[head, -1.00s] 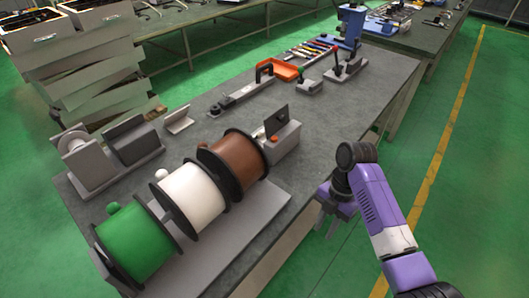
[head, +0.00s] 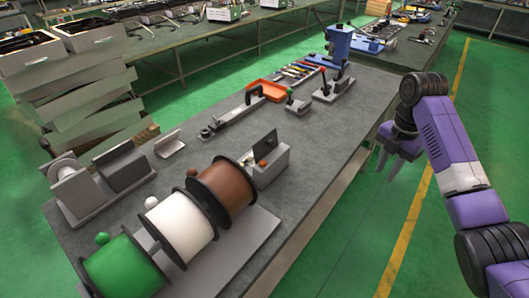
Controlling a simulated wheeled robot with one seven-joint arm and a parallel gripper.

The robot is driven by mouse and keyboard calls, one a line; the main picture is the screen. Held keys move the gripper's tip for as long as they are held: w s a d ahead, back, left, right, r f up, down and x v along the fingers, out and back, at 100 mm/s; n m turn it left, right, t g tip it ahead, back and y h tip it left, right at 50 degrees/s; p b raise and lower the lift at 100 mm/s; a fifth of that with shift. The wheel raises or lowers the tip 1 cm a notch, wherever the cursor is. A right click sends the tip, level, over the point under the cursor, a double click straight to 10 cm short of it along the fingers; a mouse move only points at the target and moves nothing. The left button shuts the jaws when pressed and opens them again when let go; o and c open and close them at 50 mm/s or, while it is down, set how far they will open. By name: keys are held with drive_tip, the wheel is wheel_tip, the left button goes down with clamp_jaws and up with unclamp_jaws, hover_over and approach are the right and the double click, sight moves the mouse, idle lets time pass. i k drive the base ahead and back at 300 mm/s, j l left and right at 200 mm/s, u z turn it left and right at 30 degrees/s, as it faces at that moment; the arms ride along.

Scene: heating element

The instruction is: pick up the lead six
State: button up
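I cannot pick out a lead marked six in the head view. A row of small coloured pieces (head: 299,71) lies at the far end of the grey workbench, too small to tell apart. My gripper (head: 382,178) is to the right of the bench, over the green floor, with its fingers pointing down. The fingers look apart, with nothing between them.
The grey workbench (head: 232,140) carries green (head: 124,268), white (head: 181,229) and brown (head: 222,184) spools at the near end. Stacked boxes (head: 88,90) are at the left. The floor at right is clear.

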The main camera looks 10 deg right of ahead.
sight(250, 156)
drive_tip(key=z, duration=0.7)
drive_tip(key=i+z, duration=0.1)
drive_tip(key=z, duration=1.35)
drive_tip(key=j+z, duration=0.15)
drive_tip(key=z, duration=0.55)
drive_tip(key=i+j+z, duration=0.1)
drive_tip(key=z, duration=0.6)
drive_tip(key=j+z, duration=0.1)
drive_tip(key=z, duration=1.3)
drive_tip(key=k+j+z, duration=0.1)
drive_tip(key=z, duration=0.65)
drive_tip(key=u, duration=0.5)
drive_tip(key=k+u, duration=0.15)
drive_tip(key=u, duration=1.8)
drive_tip(key=k+j+u, duration=0.1)
drive_tip(key=u, duration=0.85)
drive_tip(key=j+u, duration=0.1)
drive_tip(key=u, duration=0.35)
drive_tip(key=j+u, duration=0.1)
drive_tip(key=u, duration=0.85)
drive_tip(key=j+u, duration=0.1)
drive_tip(key=u, duration=0.4)
